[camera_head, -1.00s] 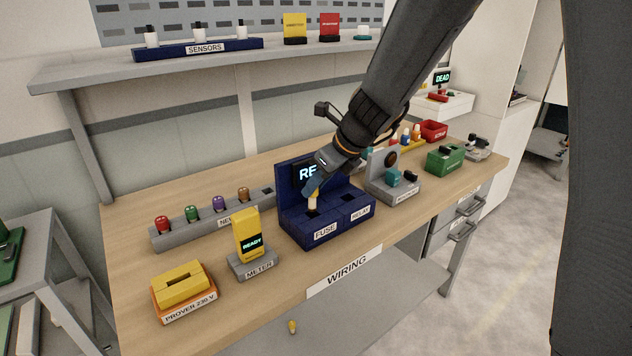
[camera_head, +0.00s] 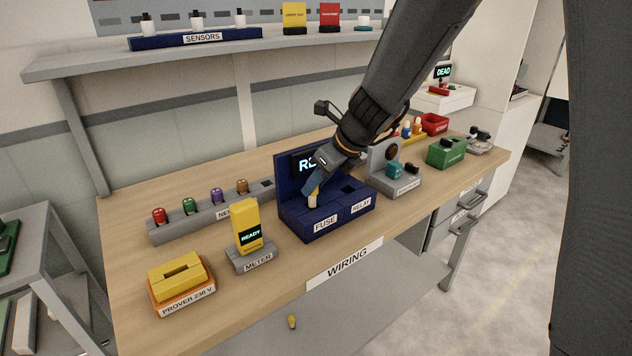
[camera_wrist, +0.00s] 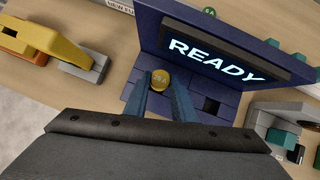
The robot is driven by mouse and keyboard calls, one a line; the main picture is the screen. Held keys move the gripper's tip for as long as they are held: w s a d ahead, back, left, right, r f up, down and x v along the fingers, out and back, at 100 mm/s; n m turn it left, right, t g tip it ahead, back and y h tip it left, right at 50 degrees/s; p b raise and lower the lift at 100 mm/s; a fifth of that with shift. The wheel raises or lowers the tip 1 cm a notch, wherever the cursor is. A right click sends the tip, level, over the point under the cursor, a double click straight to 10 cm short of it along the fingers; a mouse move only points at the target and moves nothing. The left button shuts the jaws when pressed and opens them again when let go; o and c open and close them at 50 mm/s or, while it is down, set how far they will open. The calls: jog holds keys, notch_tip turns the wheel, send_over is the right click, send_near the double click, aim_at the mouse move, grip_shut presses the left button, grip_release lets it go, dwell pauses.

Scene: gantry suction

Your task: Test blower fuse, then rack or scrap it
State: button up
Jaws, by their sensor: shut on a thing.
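The blue tester (camera_head: 297,222) stands on the bench with sockets labelled FUSE and RELAY; its screen reads READY in the wrist view (camera_wrist: 215,58). A pale cylindrical fuse (camera_head: 312,200) stands upright at the FUSE socket; its yellow top, marked 25 A or similar, shows in the wrist view (camera_wrist: 160,79). My gripper (camera_head: 313,187) is shut on the fuse from above. Its fingers (camera_wrist: 163,100) are at the fuse's sides. The fuse's lower end is hidden in or behind the socket. The RELAY socket (camera_wrist: 211,104) is empty.
A grey rack (camera_head: 200,222) of coloured fuses is at left. The yellow meter (camera_head: 247,226) reading READY and the yellow prover (camera_head: 180,280) stand in front. A green box (camera_head: 446,152) and red scrap bin (camera_head: 434,124) are at right.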

jog(key=shift+f+b, duration=1.1)
jog(key=shift+f, duration=0.35)
jog(key=o, duration=1.1)
jog(key=shift+r, duration=0.1)
jog(key=shift+o, duration=0.2)
jog(key=v, duration=0.7)
jog(key=shift+s+r+p, duration=0.2)
jog(key=shift+r+p, duration=0.1)
jog(key=shift+p, duration=0.05)
jog(key=shift+d, duration=0.1)
jog(key=s+d+f+n+g+h, duration=0.1)
jog(key=s+d+f+n+h, duration=0.1)
jog(key=s+d+f+n, duration=0.3)
jog(key=s+d+f+n+g+h, duration=0.2)
jog(key=s+d+f+n, duration=0.4)
jog(key=s+n, duration=0.8)
jog(key=shift+d+n+h, duration=0.5)
jog(key=shift+d+n, duration=0.55)
jog(key=shift+n, duration=2.75)
